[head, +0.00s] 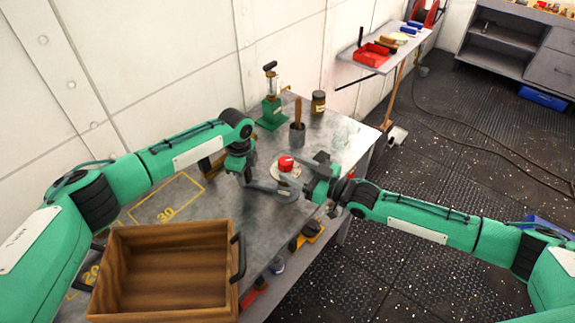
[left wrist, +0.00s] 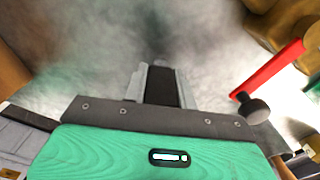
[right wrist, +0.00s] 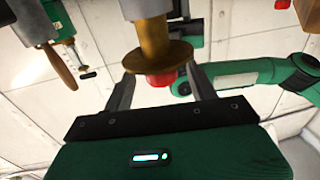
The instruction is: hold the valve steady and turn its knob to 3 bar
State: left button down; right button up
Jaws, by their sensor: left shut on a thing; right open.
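The valve (head: 284,189) stands on the metal bench, a grey body with a pale round dial plate (head: 279,174) and a red knob (head: 286,163) on top. My left gripper (head: 247,180) is shut on the grey left end of the valve; its wrist view shows its fingers (left wrist: 158,85) closed together, with the grip itself hard to make out. My right gripper (head: 316,168) is open just right of the knob. In the right wrist view the red knob (right wrist: 160,79) shows between the spread fingertips, beside a brass disc (right wrist: 158,60). I cannot tell whether they touch. The dial reading is too small to read.
A wooden crate (head: 122,232) stands at the front left. A green pump (head: 272,110), a cup with a wooden-handled tool (head: 297,136) and a jar (head: 318,102) stand behind the valve. A red lever (left wrist: 272,68) shows in the left wrist view. The bench's right end is clear.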

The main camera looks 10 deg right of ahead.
jog(key=v, duration=0.8)
jog(key=shift+s+d, duration=0.2)
jog(key=shift+s, duration=0.1)
pick_arm(q)
jog(key=c, duration=1)
grip_release()
jog(key=shift+c, duration=0.2)
jog(key=shift+r, duration=0.1)
